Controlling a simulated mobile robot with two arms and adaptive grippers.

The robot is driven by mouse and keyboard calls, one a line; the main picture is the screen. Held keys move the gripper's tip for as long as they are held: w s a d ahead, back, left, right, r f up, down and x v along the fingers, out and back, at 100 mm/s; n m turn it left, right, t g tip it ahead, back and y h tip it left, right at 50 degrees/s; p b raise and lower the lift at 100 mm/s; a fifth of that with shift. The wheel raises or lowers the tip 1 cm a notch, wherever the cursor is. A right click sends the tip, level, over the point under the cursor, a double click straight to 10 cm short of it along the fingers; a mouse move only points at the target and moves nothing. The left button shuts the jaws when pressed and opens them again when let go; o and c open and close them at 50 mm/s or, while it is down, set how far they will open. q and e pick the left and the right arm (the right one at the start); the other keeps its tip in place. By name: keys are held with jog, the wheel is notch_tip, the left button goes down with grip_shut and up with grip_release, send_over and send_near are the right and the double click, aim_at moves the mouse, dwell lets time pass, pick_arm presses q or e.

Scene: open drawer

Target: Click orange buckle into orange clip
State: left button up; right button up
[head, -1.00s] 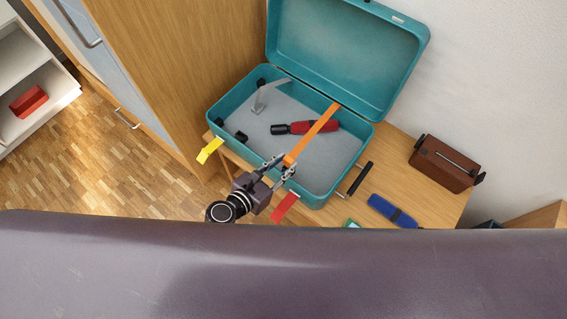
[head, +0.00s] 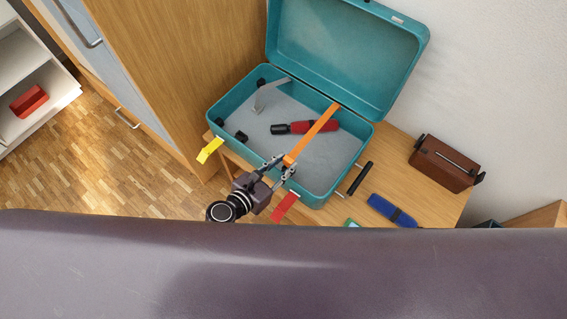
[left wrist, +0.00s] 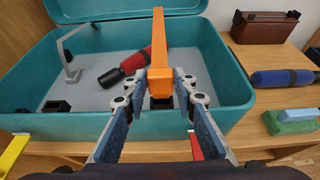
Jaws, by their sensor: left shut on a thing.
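The orange strap (head: 315,132) runs from the back edge of the open teal case (head: 220,103) across its inside to the front. Its front end, the orange buckle (left wrist: 160,76), is between the fingers of my left gripper (head: 283,167), which is shut on it. In the left wrist view, my left gripper (left wrist: 160,92) is over the case's front wall. A small dark block (left wrist: 161,102) shows just below the buckle; I cannot tell whether they touch. No orange clip can be made out; the fingers and buckle cover that spot. My right gripper is not in view.
A red and black tool (head: 300,128) and a grey bracket (head: 266,94) lie inside the case. A blue roll (head: 392,211) and brown box (head: 445,163) are on the wooden surface to the right.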

pick_arm(q)
jog(key=shift+f+b, duration=1.25)
jog(key=shift+f, duration=0.15)
jog(key=o, duration=1)
